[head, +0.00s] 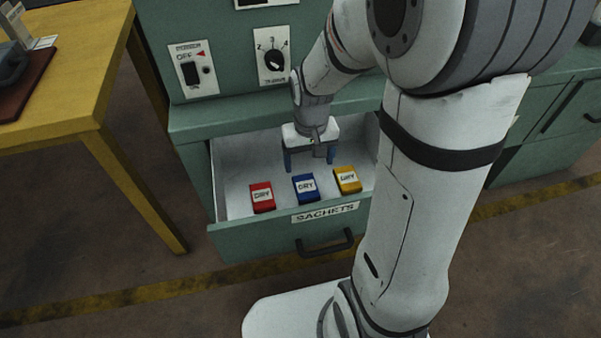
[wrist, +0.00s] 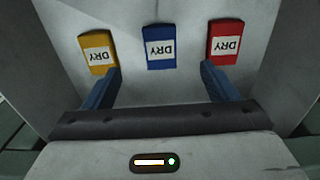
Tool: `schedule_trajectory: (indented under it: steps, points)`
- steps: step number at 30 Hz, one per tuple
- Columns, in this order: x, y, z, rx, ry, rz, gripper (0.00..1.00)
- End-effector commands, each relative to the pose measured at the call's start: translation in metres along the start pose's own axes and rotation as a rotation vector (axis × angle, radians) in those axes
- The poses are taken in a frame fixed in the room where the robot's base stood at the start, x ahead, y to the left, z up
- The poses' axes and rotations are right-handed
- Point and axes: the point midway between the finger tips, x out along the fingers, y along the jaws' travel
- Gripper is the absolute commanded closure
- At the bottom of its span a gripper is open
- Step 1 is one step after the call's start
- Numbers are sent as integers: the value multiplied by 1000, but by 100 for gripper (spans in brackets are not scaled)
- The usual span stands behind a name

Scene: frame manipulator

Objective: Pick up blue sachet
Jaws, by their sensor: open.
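The blue sachet (head: 306,188) lies flat in the open drawer, between the red sachet (head: 262,196) and the yellow sachet (head: 347,180). Each has a white "DRY" label. My gripper (head: 310,166) is open and empty over the drawer, behind the sachets in the head view. In the wrist view, the blue sachet (wrist: 159,47) lies ahead of the gap between my fingers (wrist: 160,84). The yellow sachet (wrist: 98,50) is beyond the left finger and the red sachet (wrist: 225,41) beyond the right finger.
The drawer (head: 235,162) has raised walls around the sachets and a front labelled "SACHETS" with a dark handle (head: 326,243). The green cabinet (head: 215,117) with a switch and a dial stands behind. A yellow table (head: 75,120) is at the left. The drawer floor behind the sachets is bare.

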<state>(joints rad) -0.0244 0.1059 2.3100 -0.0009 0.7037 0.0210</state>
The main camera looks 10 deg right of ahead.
Motion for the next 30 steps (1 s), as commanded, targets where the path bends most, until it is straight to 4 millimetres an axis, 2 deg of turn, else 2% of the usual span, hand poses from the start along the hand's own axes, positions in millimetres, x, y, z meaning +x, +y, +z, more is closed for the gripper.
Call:
schedule_trajectory:
  steps: [1, 3, 17, 25, 30]
  points:
    - [26, 0, -3, 1, -9, 0, 20]
    - [39, 0, -6, 1, -15, 0, 20]
    - [84, 0, -9, 2, -23, 0, 20]
    - [123, 1, -8, 2, -24, 0, 20]
    - [128, 2, -8, 3, -23, 0, 20]
